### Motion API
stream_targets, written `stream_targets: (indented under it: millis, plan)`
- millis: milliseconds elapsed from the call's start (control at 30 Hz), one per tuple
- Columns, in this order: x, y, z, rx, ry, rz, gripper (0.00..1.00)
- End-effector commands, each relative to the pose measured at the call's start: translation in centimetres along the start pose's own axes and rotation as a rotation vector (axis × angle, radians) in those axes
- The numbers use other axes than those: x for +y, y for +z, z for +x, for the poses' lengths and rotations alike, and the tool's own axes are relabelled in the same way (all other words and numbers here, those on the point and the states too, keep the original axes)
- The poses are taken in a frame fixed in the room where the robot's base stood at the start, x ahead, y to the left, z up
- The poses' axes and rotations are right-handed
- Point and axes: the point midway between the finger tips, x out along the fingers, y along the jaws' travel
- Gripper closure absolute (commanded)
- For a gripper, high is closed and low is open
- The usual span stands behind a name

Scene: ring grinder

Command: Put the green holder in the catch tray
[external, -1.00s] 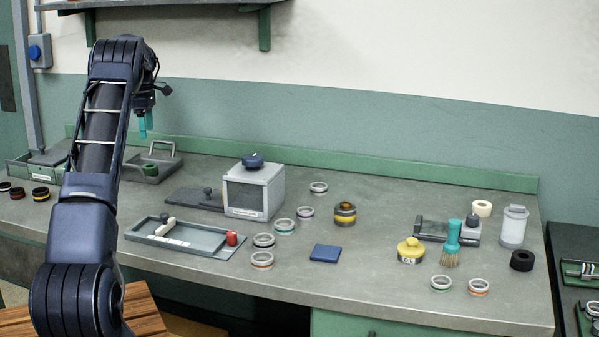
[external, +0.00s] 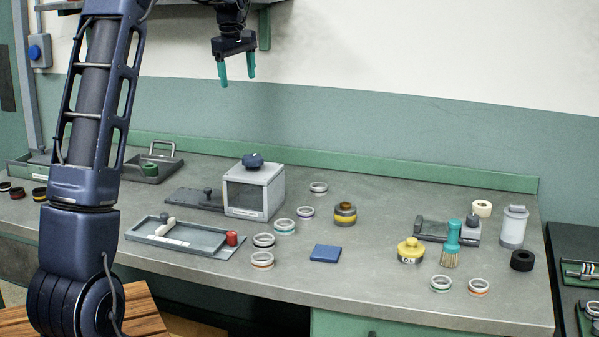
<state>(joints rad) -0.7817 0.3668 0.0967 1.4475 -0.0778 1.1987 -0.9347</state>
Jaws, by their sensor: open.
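A small green ring-shaped piece (external: 150,169), which looks like the green holder, sits in a dark grey tray with a raised handle (external: 138,177) at the back left of the bench. I cannot tell for sure whether this tray or the shallow grey tray at the front left (external: 205,246) is the catch tray. The shallow tray holds a white piece and a red piece. My gripper (external: 237,80) is open and empty, its teal fingers pointing down, high above the bench and in front of the wall.
A grey box with a dark knob (external: 262,190) stands mid-bench. Several metal rings (external: 285,227) and a blue pad (external: 325,253) lie in front and right of it.

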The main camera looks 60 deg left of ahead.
Motion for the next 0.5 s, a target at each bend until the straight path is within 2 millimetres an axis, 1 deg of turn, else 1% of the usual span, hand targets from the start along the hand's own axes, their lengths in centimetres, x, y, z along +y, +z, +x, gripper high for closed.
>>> stream_targets:
  millis: [33,67,100,167,200,267,300,367,400,467,500]
  plan:
    - [-0.2,2.7,-1.3,0.001,0.011,0.056,0.30]
    - [-0.3,4.2,-1.9,0.001,0.018,0.091,0.30]
    - [-0.6,6.1,-2.7,0.001,0.025,0.136,0.30]
    - [-1.2,8.9,-3.6,0.001,0.035,0.204,0.30]
    - [-1.6,10.8,-4.3,0.002,0.043,0.250,0.30]
    - [-2.4,13.6,-5.3,0.003,0.055,0.320,0.30]
    - [-3.0,15.4,-5.8,0.004,0.062,0.365,0.30]
    - [-4.0,18.1,-6.7,0.006,0.073,0.435,0.30]
    - [-4.8,19.8,-7.2,0.007,0.080,0.480,0.30]
    - [-6.0,22.2,-7.8,0.010,0.092,0.550,0.30]
    - [-6.9,23.9,-8.2,0.012,0.100,0.596,0.30]
